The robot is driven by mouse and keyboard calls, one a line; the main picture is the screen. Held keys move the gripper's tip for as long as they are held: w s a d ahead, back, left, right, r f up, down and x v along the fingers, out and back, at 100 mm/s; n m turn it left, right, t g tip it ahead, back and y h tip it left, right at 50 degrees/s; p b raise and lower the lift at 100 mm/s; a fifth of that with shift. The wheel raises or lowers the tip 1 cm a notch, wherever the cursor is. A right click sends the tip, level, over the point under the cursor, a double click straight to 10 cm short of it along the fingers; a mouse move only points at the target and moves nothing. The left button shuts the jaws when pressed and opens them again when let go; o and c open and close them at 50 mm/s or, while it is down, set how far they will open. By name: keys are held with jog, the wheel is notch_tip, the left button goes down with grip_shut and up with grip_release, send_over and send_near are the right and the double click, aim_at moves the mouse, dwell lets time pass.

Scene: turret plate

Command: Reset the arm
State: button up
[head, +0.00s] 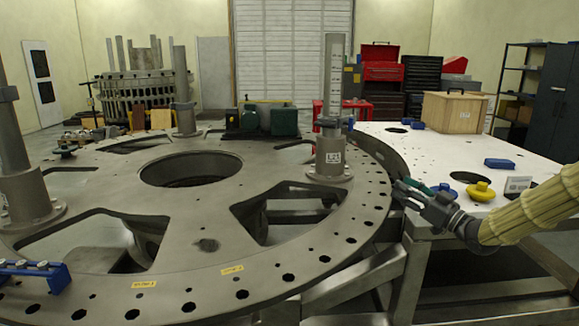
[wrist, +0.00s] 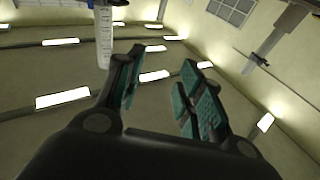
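My gripper (head: 410,191) is at the right in the head view, on the end of my tan-sleeved arm. It is beside the right rim of the large grey turret plate (head: 335,243), near the corner of the white table. In the wrist view my gripper (wrist: 165,75) shows two fingers with teal pads, spread apart with nothing between them. The wrist view looks up at the ceiling and its lights.
A post with a scale (head: 333,85) stands on the plate, left of my gripper. The white table (head: 420,147) holds a yellow knob (head: 480,191), a blue part (head: 509,164) and a wooden crate (head: 455,112). Large openings cut through the plate.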

jog(key=s+a+f+m+g+h+p, duration=0.1)
jog(key=s+a+f+m+h, duration=0.15)
jog(key=f, duration=0.65)
jog(key=s+a+f+m+g+h, duration=0.1)
jog(key=a+f+h, duration=0.15)
jog(key=f, duration=0.55)
jog(key=s+a+f+m+g+h+p, duration=0.1)
jog(key=s+a+f+g+h, duration=0.1)
jog(key=s+f, duration=0.65)
jog(key=s+a+f+m+g+h+p, duration=0.1)
jog(key=s+a+f+m+g, duration=0.3)
jog(key=f, duration=0.7)
jog(key=s+f+n+g+h+p, duration=0.1)
jog(key=s+f, duration=0.4)
jog(key=s, duration=0.3)
jog(key=s+f+g+h, duration=0.1)
jog(key=s+f+g, duration=0.1)
jog(key=s+f, duration=0.5)
jog(key=s+f+g+h, duration=0.1)
jog(key=s+g, duration=0.1)
jog(key=s, duration=1)
jog(key=s+d+f+g+h+p, duration=0.1)
jog(key=s+g, duration=0.2)
jog(key=s, duration=0.9)
jog(key=shift+h, duration=0.3)
